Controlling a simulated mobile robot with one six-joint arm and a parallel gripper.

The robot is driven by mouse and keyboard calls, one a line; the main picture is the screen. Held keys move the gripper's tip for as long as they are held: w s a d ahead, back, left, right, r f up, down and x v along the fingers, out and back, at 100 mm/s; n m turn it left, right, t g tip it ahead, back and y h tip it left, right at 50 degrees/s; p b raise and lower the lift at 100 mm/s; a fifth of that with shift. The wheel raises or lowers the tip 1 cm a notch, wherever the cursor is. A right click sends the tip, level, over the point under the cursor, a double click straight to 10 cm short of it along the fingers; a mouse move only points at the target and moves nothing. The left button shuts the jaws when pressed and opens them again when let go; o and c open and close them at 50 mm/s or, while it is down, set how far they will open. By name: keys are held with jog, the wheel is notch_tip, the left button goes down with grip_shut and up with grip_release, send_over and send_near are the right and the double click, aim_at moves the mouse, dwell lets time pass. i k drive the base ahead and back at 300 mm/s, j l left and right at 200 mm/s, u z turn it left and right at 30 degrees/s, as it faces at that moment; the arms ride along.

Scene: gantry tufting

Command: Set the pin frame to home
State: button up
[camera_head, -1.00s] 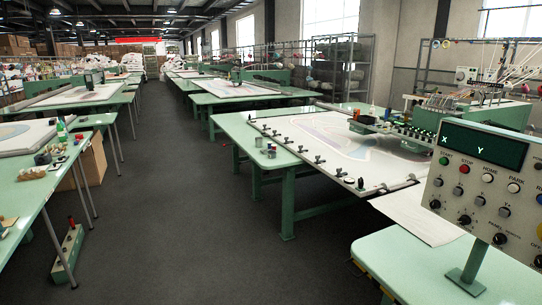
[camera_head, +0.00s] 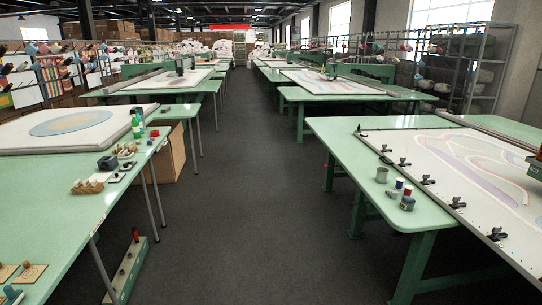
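A white, clamp-edged panel (camera_head: 447,180), which looks like the pin frame, lies on the green table at the right. It carries a pale pink, lilac and green pattern, and black clamps (camera_head: 456,203) line its near left edge. The right side of the panel runs out of the picture, with a sliver of a green machine head over it. The control panel with the HOME button is not in the current view. My gripper is not in view.
A dark floor aisle (camera_head: 265,200) runs clear down the middle. Green tables (camera_head: 110,215) line the left side, with small tools, a green bottle (camera_head: 136,126) and a floor pedal box (camera_head: 126,270). Small cans (camera_head: 407,202) stand on the right table's corner (camera_head: 405,222).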

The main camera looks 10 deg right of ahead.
aim_at(488, 174)
jog(key=i+z, duration=0.1)
jog(key=i, duration=1.45)
jog(key=i+j, duration=0.1)
jog(key=i, duration=1.4)
jog(key=i+l+z, duration=0.15)
jog(key=i+z, duration=0.65)
jog(key=z, duration=0.15)
jog(key=i+z, duration=0.5)
jog(key=i+j+z, duration=0.3)
jog(key=z, duration=0.2)
jog(key=i+z, duration=0.35)
